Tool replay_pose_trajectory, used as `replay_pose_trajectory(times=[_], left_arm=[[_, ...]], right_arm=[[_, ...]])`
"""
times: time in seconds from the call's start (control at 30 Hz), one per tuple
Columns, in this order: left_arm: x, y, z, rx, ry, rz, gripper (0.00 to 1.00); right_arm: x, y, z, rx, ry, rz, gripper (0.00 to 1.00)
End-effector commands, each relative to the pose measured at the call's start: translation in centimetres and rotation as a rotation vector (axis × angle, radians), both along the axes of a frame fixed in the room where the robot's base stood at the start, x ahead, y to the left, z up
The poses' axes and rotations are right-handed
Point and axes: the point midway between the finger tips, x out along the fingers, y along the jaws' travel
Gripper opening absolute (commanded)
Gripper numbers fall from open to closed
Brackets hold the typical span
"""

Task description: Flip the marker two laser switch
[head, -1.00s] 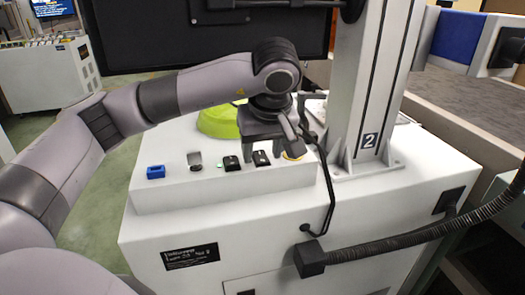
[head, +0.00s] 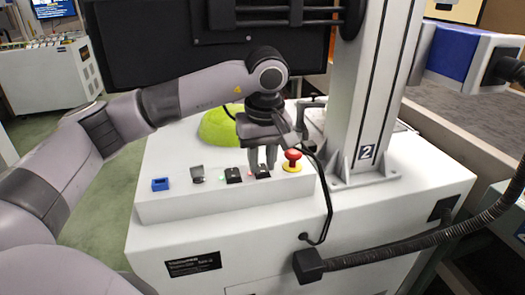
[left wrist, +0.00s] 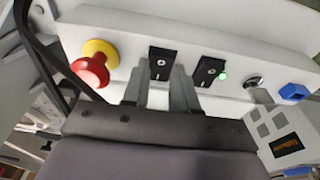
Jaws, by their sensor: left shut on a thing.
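Two black switches sit on the raised white panel (head: 215,200) of a machine whose column carries a "2" label (head: 367,152). My left gripper (head: 263,166) is lowered at the right black switch (head: 262,173). In the left wrist view its two fingers (left wrist: 160,92) stand on either side of that switch (left wrist: 163,62), shut on it. The fingers partly cover the switch, so its rocker position is unclear. The other black switch (head: 233,176) is just left, with a green light beside it; it also shows in the left wrist view (left wrist: 208,70). My right gripper is out of view.
A red emergency stop (head: 292,158) on a yellow base stands close right of my left gripper. A key switch (head: 197,175) and a blue part (head: 160,184) are farther left. A black cable (head: 330,200) hangs at the right. A green dome (head: 218,126) lies behind.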

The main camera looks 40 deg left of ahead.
Motion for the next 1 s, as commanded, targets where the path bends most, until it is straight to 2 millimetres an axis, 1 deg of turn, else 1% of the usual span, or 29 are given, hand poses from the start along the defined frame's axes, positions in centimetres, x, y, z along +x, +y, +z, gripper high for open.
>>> replay_pose_trajectory(times=[0.07, 0.37, 0.4, 0.43, 0.47, 0.77, 0.87, 1.0], left_arm=[[0.0, 0.1, 0.1, -0.014, 0.011, 0.001, 0.0], [0.0, 0.0, 0.0, -0.017, 0.012, 0.0, 0.0], [0.0, 0.0, 0.0, -0.017, 0.012, 0.0, 0.41], [0.0, 0.0, 0.0, -0.017, 0.012, 0.0, 0.5], [0.0, 0.0, 0.0, -0.017, 0.012, 0.0, 0.53], [0.1, 0.0, 0.2, -0.016, 0.01, 0.0, 0.53], [0.0, -0.1, 1.3, -0.016, 0.009, -0.001, 0.53], [-0.2, -0.4, 3.6, -0.016, 0.007, -0.002, 0.53]], right_arm=[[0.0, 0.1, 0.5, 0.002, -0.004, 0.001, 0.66], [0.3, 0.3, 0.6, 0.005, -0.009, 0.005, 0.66], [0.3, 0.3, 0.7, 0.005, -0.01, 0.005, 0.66], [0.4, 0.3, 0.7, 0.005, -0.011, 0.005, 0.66], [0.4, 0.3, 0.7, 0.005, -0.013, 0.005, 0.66], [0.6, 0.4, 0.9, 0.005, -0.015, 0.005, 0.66], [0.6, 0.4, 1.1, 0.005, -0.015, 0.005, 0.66], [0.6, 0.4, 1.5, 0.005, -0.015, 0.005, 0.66]])
